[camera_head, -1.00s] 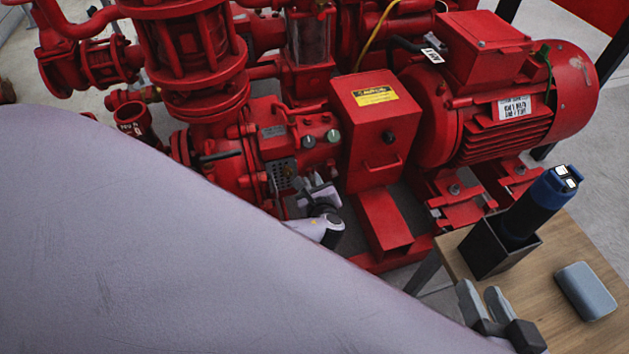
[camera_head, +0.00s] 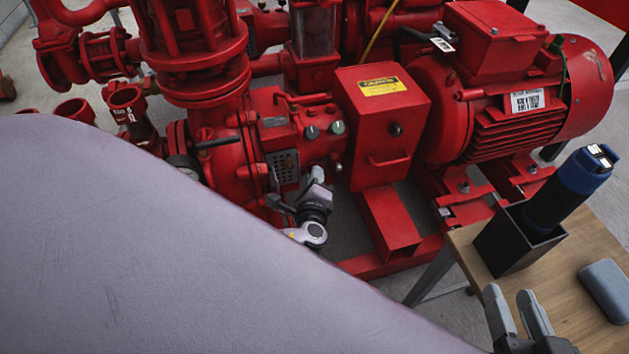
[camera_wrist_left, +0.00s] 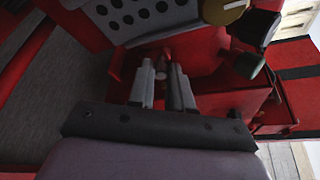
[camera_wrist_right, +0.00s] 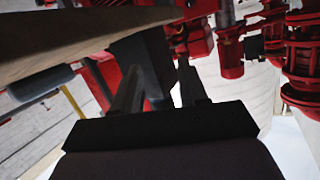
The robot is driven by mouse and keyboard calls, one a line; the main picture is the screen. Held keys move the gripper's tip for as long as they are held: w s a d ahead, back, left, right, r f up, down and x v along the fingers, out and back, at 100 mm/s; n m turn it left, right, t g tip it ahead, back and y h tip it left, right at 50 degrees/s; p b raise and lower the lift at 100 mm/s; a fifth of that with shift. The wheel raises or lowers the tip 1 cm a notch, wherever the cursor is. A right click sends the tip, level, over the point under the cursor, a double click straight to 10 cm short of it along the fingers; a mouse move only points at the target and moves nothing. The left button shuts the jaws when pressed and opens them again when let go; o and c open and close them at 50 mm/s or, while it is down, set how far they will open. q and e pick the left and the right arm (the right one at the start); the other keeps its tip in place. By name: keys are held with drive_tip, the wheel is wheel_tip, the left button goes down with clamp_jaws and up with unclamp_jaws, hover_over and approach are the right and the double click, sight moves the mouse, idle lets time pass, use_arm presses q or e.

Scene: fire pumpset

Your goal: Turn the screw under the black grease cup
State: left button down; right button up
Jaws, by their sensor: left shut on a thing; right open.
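The black grease cup (camera_head: 312,131) sits on the red pump housing, left of a green-topped cup (camera_head: 337,127). The black cup also shows at upper right in the left wrist view (camera_wrist_left: 255,28). My left gripper (camera_head: 318,174) is below the cups, close to the housing. Its fingers (camera_wrist_left: 162,72) are nearly together on a small thing at the housing, apparently the screw, which is mostly hidden between them. My right gripper (camera_head: 508,291) is open and empty beside the wooden table. Its spread fingers also show in the right wrist view (camera_wrist_right: 158,82).
A perforated grey guard (camera_head: 284,168) is just left of my left gripper. A red box (camera_head: 381,125) with a yellow label stands to its right. The wooden table (camera_head: 560,262) holds a black holder (camera_head: 512,240) with a blue-topped tool (camera_head: 565,190) and a grey case (camera_head: 606,288).

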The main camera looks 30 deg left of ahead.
drive_tip(key=shift+d, duration=0.1)
idle(0.4)
use_arm(q)
drive_tip(key=c, duration=1)
unclamp_jaws()
drive_tip(key=shift+c, duration=0.2)
